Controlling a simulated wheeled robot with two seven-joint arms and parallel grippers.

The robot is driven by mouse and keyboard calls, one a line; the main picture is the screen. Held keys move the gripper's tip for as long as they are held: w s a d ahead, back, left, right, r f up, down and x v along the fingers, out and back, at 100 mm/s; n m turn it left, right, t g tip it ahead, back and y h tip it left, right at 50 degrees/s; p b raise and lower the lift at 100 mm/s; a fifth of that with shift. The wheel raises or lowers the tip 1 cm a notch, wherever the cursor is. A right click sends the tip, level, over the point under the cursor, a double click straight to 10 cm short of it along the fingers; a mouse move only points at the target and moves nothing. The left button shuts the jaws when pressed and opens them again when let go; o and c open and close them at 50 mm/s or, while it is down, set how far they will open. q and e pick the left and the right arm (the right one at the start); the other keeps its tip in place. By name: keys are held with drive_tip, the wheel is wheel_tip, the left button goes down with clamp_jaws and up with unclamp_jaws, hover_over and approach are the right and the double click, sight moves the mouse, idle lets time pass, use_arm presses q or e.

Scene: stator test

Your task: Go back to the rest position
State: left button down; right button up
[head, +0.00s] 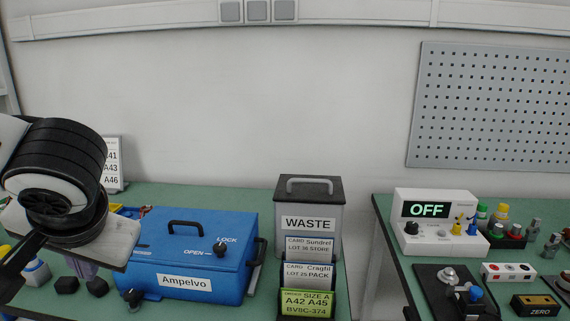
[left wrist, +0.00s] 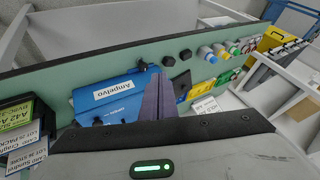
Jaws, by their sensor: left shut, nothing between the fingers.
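My left arm comes in at the left of the head view, over the green bench (head: 175,195). My left gripper (head: 88,271) is partly hidden behind its own wrist there. In the left wrist view its two purple fingers (left wrist: 157,92) are together with nothing between them. They appear in front of the blue Ampelvo box, which shows in the left wrist view (left wrist: 97,109) and in the head view (head: 220,265). I cannot tell whether they touch it. My right gripper is in neither view.
The blue box's lid is shut. A grey WASTE bin (head: 308,245) and a card rack (head: 335,295) stand right of it. A gap separates the second bench with the OFF meter (head: 433,238).

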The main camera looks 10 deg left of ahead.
use_arm(q)
drive_tip(key=s+a+f+m+h, duration=0.2)
drive_tip(key=f, duration=1)
drive_tip(key=s+a+f+m+h, duration=0.1)
drive_tip(key=s+f+m+h, duration=0.1)
drive_tip(key=f, duration=0.9)
drive_tip(key=s+d+f+h, duration=0.1)
drive_tip(key=s+d+f, duration=0.3)
drive_tip(key=d+f, duration=0.3)
drive_tip(key=s+d+f+h, duration=0.1)
drive_tip(key=s+d+f, duration=0.3)
drive_tip(key=d, duration=0.6)
drive_tip(key=w+d+f+m+t+h, duration=0.1)
drive_tip(key=w+d+f+t, duration=0.3)
drive_tip(key=f, duration=0.6)
drive_tip(key=shift+w+d+f+t+h, duration=0.2)
drive_tip(key=shift+d+t+h, duration=0.1)
drive_tip(key=shift+d+h, duration=0.7)
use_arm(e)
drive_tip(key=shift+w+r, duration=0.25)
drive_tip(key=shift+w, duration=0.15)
use_arm(q)
drive_tip(key=shift+d, duration=0.1)
